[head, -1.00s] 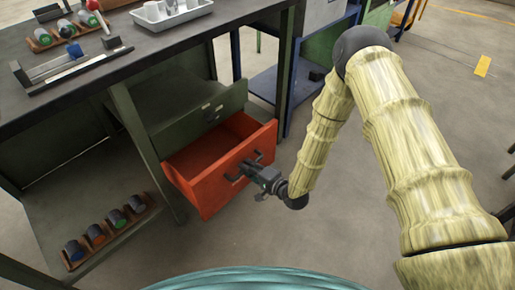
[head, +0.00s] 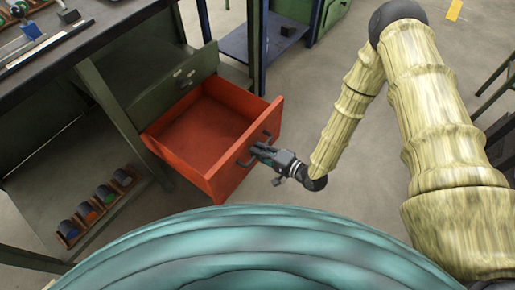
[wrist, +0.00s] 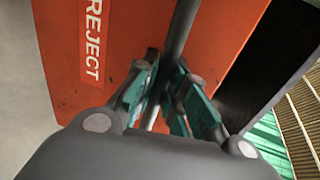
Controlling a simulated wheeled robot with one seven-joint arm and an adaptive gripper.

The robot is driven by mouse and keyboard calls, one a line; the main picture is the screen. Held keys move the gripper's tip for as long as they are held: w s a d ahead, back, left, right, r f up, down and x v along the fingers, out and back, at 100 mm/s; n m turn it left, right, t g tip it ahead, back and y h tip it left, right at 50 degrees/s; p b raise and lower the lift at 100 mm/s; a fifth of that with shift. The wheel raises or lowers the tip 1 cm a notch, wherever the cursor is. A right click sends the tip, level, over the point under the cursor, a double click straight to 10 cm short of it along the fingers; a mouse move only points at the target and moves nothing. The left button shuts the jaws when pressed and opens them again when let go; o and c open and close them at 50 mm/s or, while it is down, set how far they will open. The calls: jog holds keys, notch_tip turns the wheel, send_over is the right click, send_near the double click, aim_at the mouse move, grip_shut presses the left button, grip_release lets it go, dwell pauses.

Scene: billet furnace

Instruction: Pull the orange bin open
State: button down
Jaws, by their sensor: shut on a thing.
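The orange bin (head: 218,128) is a drawer below a green drawer front (head: 175,75) in the workbench. It stands well out from the bench, and its empty inside shows from above. Its front panel carries a white-on-red "REJECT" label (wrist: 91,40) in the wrist view. A dark bar handle (wrist: 181,30) runs across that front. My gripper (head: 258,150) is at the bin's front, its fingers shut around the handle. In the wrist view the green-padded fingers (wrist: 166,97) sit on both sides of the bar.
A low shelf at left holds a wooden rack (head: 95,210) with several coloured cylinders. The bench top (head: 100,35) carries racks and tools. A blue-framed bench (head: 262,45) stands behind the bin. Grey floor (head: 310,95) is open to the right.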

jog(key=c, duration=1.5)
grip_release()
jog(key=shift+o, duration=0.2)
jog(key=shift+d, duration=0.1)
jog(key=v, duration=1.1)
jog(key=shift+s+d, duration=0.25)
jog(key=shift+d, duration=0.05)
jog(key=shift+r, duration=0.1)
